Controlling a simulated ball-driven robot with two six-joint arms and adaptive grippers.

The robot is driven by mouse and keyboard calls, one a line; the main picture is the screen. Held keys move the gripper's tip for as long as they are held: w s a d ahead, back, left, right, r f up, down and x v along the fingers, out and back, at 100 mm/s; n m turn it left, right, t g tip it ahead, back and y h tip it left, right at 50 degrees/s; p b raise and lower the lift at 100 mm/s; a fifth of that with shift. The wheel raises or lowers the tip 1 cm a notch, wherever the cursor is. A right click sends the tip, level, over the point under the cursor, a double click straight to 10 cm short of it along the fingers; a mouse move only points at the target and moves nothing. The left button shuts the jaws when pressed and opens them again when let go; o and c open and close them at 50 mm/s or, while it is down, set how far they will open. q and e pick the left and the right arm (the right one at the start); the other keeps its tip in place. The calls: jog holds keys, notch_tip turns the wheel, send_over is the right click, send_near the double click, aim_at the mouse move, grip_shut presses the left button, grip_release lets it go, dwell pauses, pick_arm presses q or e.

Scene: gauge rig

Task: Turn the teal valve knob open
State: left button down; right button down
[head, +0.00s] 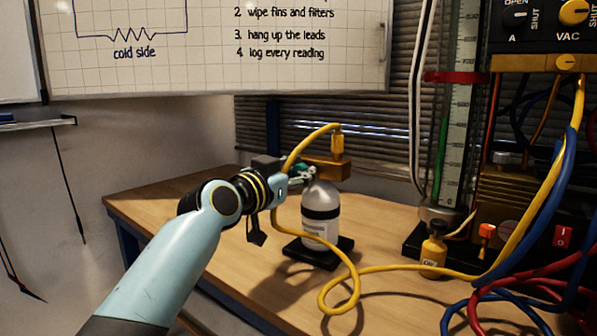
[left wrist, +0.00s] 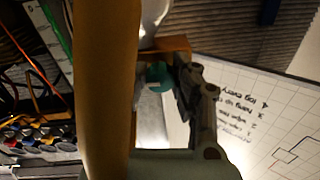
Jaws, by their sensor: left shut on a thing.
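The teal valve knob (head: 304,170) sits at the left end of a brass valve block (head: 331,168) on top of a silver gas bottle (head: 321,208). My left gripper (head: 297,176) reaches in from the left and is shut on the knob, which it partly covers. In the left wrist view the teal knob (left wrist: 158,77) shows beside a dark finger of my left gripper (left wrist: 172,85). The other finger is hard to make out there. The knob's turn angle cannot be read. My right gripper is not in view.
A yellow hose (head: 345,270) arcs from the valve block and loops over the wooden bench (head: 160,198). In the left wrist view the hose (left wrist: 112,90) crosses close to the camera. A small yellow bottle (head: 433,252), a tall gauge tube (head: 459,110) and several cables stand to the right.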

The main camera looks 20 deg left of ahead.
pick_arm(q)
jog(key=shift+n, duration=0.3)
jog(key=shift+n+p, duration=0.3)
jog(key=shift+p, duration=0.05)
jog(key=shift+r+n+p, duration=0.1)
jog(key=shift+n+p, duration=0.45)
jog(key=shift+n, duration=0.65)
jog(key=n+p, duration=0.2)
jog(key=n, duration=0.3)
jog(key=n+p, duration=0.2)
jog(key=n, duration=0.3)
jog(key=shift+a+n, duration=0.1)
jog(key=shift+n, duration=0.3)
jog(key=shift+n+p, duration=0.6)
jog(key=shift+n, duration=0.8)
jog(key=shift+f+n, duration=0.2)
jog(key=shift+n, duration=0.2)
